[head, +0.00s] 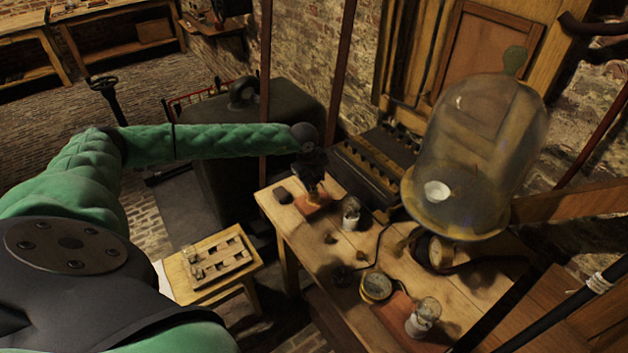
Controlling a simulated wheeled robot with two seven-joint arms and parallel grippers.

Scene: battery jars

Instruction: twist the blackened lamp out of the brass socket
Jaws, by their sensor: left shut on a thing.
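My left gripper (313,183) reaches over the back left corner of the wooden workbench (299,232), pointing down. It is shut on a small dark thing just above a reddish mat (318,208). This is likely the blackened lamp, but the jaws and shadow hide its shape. The brass socket cannot be made out under the gripper. I cannot tell whether the lamp is seated in it or free. My right gripper is not in view.
A clear glass piece (351,213) stands right of the gripper; another (425,314) stands in front. A small table holds a wooden rack (218,260).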

